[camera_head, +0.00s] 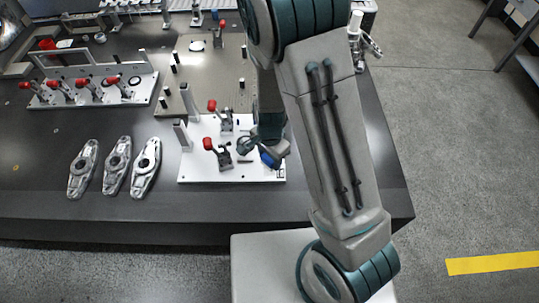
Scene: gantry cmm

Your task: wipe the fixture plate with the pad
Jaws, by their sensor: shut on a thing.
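The white fixture plate (205,171) lies near the front edge of the dark table, left of my arm. It carries two red-handled toggle clamps (222,152) and upright grey posts on its left side. My gripper (262,148) is over the plate's right part, low and close to it. It is shut on a small blue pad (269,158). I cannot tell whether the pad touches the plate. My arm hides the area right of the plate.
Three metal castings (116,166) lie left of the plate. A second plate with several red-handled clamps (93,88) stands behind them. A tan plate (212,76) with posts lies behind the fixture plate. The dark table (60,215) is bare at its front left.

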